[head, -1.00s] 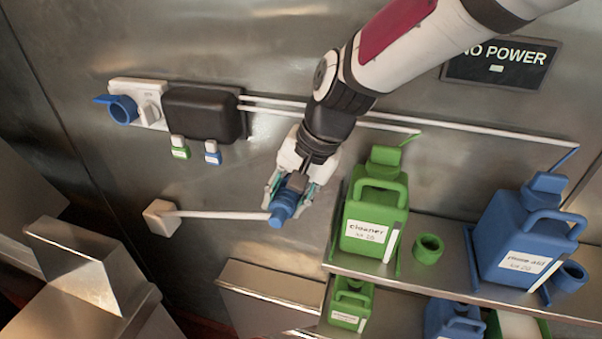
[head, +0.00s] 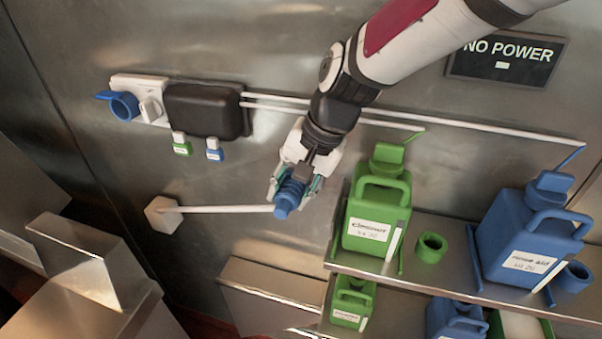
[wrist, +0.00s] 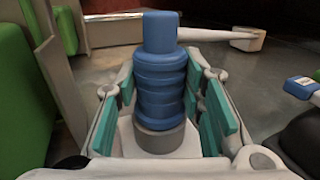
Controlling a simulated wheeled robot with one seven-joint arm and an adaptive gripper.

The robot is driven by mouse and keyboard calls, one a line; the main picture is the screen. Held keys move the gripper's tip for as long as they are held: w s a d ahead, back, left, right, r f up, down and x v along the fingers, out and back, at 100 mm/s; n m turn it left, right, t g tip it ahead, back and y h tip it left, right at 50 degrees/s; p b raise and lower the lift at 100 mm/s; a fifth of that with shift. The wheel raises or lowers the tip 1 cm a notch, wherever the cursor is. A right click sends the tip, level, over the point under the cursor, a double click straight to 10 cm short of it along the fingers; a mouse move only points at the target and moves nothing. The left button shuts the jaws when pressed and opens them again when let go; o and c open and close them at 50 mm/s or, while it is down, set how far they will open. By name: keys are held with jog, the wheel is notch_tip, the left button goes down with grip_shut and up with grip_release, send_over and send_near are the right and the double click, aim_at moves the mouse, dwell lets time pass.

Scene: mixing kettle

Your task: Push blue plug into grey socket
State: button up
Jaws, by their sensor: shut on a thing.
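The blue plug (head: 289,197) is held between the fingers of my gripper (head: 294,184), out in front of the steel wall. In the wrist view the blue plug (wrist: 161,75) stands between the teal finger pads of my gripper (wrist: 163,105), with its grey base low between them. A white cable runs from the plug to a white wall box (head: 162,215). The socket unit (head: 150,88) is on the wall at upper left, with a blue ring-shaped cover (head: 123,106) and a white switch beside it. The plug is apart from it, to its lower right.
A black box (head: 207,109) adjoins the socket unit, with two small tags below. A green cleaner jug (head: 372,233) and a blue rinse aid jug (head: 518,258) stand on a shelf at right. A "NO POWER" sign (head: 506,58) is above.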

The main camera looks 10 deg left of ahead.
jog(key=shift+w, duration=0.25)
jog(key=o, duration=1.7)
jog(key=shift+o, duration=0.2)
jog(key=shift+r, duration=0.1)
jog(key=shift+p+v, duration=1.55)
jog(key=shift+v, duration=1.9)
jog(key=shift+s, duration=0.15)
